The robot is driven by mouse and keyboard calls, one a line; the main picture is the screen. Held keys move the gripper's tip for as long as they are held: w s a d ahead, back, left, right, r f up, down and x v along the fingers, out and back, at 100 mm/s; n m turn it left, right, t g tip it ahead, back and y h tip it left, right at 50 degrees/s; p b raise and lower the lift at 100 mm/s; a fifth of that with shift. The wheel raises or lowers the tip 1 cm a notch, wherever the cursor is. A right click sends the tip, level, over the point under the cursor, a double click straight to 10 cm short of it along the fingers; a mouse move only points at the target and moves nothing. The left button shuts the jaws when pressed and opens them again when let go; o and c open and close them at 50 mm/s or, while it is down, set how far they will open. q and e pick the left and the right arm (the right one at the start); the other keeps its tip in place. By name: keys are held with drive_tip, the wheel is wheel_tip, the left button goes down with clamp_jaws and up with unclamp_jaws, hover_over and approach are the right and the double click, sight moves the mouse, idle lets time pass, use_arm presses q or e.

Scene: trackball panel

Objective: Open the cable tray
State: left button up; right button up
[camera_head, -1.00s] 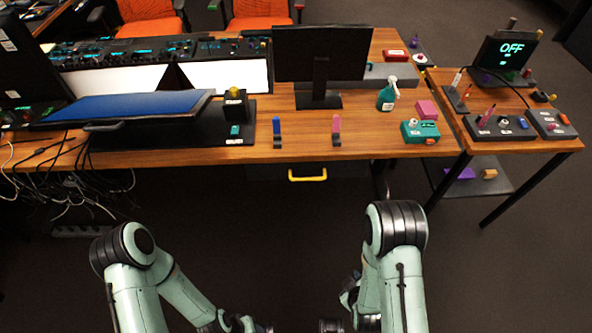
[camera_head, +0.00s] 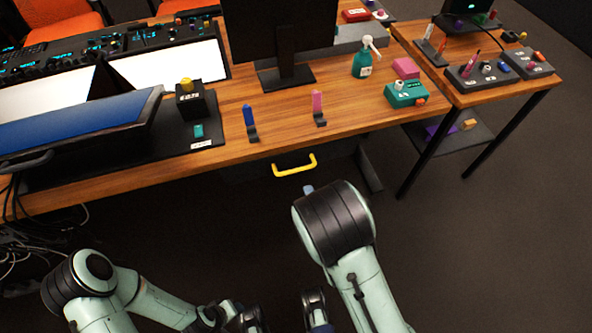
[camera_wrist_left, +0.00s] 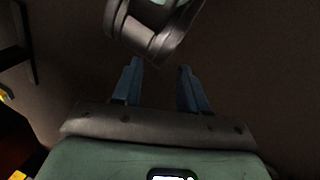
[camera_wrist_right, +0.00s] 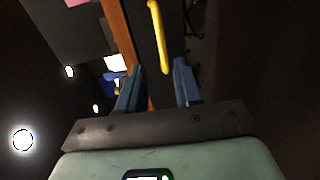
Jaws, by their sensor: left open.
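The cable tray (camera_head: 250,172) is a dark shape under the desk's front edge, hard to make out in shadow. Its yellow bar handle (camera_head: 294,166) sticks out below the edge. The handle also shows in the right wrist view (camera_wrist_right: 158,38), ahead of the fingers and apart from them. My right gripper (camera_wrist_right: 157,66) is open and empty. In the head view only a blue fingertip of the right gripper (camera_head: 308,190) shows, just below the handle; my arm hides the rest. My left gripper (camera_wrist_left: 158,65) is open and empty, low, away from the desk.
The wooden desk (camera_head: 290,143) carries a monitor (camera_head: 283,30), a green spray bottle (camera_head: 363,64), a blue-tipped stand (camera_head: 250,122) and a pink-tipped one (camera_head: 319,107). A side table (camera_head: 470,90) stands to the right. Loose cables (camera_head: 22,240) hang at the left. Floor in front is clear.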

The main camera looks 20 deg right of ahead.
sight(298, 170)
drive_tip(key=b+x, duration=0.3)
drive_tip(key=x, duration=0.9)
use_arm(q)
drive_tip(key=w+a+f+t, duration=0.1)
drive_tip(key=w+a+f, duration=0.2)
drive_tip(key=f, duration=0.2)
drive_tip(key=shift+f+y, duration=0.15)
drive_tip(key=shift+y, duration=0.25)
use_arm(e)
clamp_jaws()
